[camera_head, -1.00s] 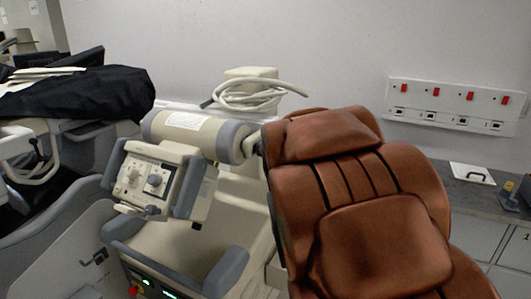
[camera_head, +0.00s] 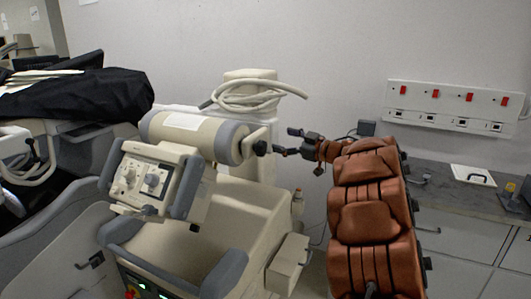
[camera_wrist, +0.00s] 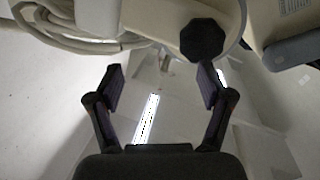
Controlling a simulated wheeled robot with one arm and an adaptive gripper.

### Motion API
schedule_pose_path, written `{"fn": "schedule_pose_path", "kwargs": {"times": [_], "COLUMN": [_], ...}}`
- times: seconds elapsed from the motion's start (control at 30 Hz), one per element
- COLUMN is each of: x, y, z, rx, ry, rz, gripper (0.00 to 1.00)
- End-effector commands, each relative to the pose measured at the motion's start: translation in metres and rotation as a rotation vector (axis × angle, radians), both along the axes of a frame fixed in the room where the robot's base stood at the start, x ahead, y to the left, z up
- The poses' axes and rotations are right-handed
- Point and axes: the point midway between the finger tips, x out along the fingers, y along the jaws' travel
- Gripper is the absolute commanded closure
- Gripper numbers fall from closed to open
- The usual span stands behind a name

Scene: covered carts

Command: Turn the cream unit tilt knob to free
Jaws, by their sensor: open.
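The cream unit (camera_head: 195,133) stands left of centre, with a thick cylinder on top and a control panel on its left side. A dark, many-sided knob (camera_head: 260,147) sticks out at the right end of the cylinder; I take it for the tilt knob. In the wrist view this knob (camera_wrist: 203,40) is large, beyond and above my right finger. My gripper (camera_head: 285,141) is just right of the knob, open and empty, its fingers pointing left towards it. The wrist view shows the open fingers (camera_wrist: 161,68) apart from the knob. I see no readable marking for free.
A black-covered cart (camera_head: 80,98) stands at the left. A grey counter (camera_head: 450,203) and a wall socket panel (camera_head: 455,105) are at the right.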

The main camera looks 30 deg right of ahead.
Motion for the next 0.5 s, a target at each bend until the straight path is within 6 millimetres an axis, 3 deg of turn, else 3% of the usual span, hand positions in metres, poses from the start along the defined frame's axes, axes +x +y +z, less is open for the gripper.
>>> {"fn": "schedule_pose_path", "kwargs": {"times": [0.1, 0.27, 0.5], "x": [-0.018, -0.032, -0.018], "y": [0.005, 0.012, 0.025], "z": [-0.019, -0.029, -0.029], "rx": [0.042, 0.074, 0.079], "ry": [0.017, 0.03, 0.031], "rz": [0.108, 0.192, 0.212], "gripper": [0.21, 0.21, 0.21]}}
